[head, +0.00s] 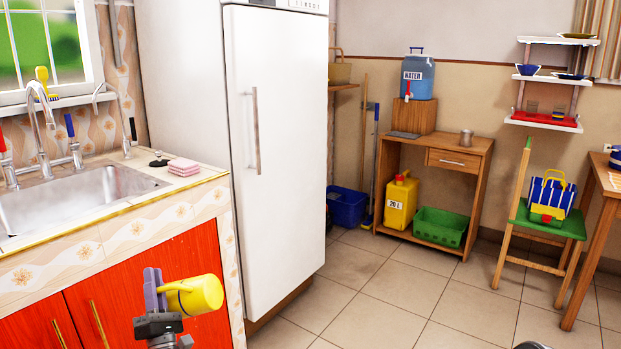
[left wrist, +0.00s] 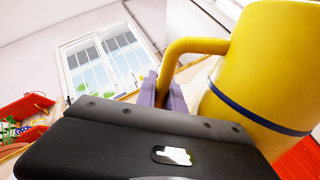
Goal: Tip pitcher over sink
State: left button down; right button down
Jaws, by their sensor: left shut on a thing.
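The yellow pitcher (head: 203,295) is in front of the red cupboard doors, below the counter top. My left gripper (head: 158,290) has its purple fingers shut on the pitcher's handle. In the left wrist view the pitcher (left wrist: 262,70) shows large at the right, with a dark blue band and its handle between the fingers (left wrist: 171,92). In the head view it looks tilted, its body pointing right; its inside is hidden. The steel sink (head: 85,200) is set in the counter at the left, above and left of the pitcher, apart from it. My right gripper is not in view.
A chrome tap (head: 40,120) rises behind the sink. A pink sponge (head: 183,167) lies on the counter's right end. The counter's front edge (head: 120,208) stands between pitcher and sink. A white fridge (head: 275,150) is to the right.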

aim_at(184, 315)
pick_arm(q)
jog(key=s+d+f+h, duration=0.1)
jog(key=d+f, duration=0.1)
jog(key=s+d+f+m+t+h, duration=0.1)
jog(key=d+f+h, duration=0.1)
jog(key=d, duration=0.1)
jog(key=s+d+f+m+h, duration=0.1)
jog(key=d+f+h, duration=0.1)
jog(key=shift+s+d+f+t, duration=0.2)
jog(key=shift+d+f+t, duration=0.1)
jog(key=shift+t, duration=0.1)
jog(key=s+d+r+m+h, duration=0.2)
jog(key=s+d+h, duration=0.3)
jog(key=s+d, duration=0.45)
notch_tip(184, 315, up, 19)
jog(key=p, duration=2.2)
jog(key=shift+w+m+p, duration=0.3)
jog(key=shift+w+p, duration=0.1)
jog(key=shift+w, duration=0.05)
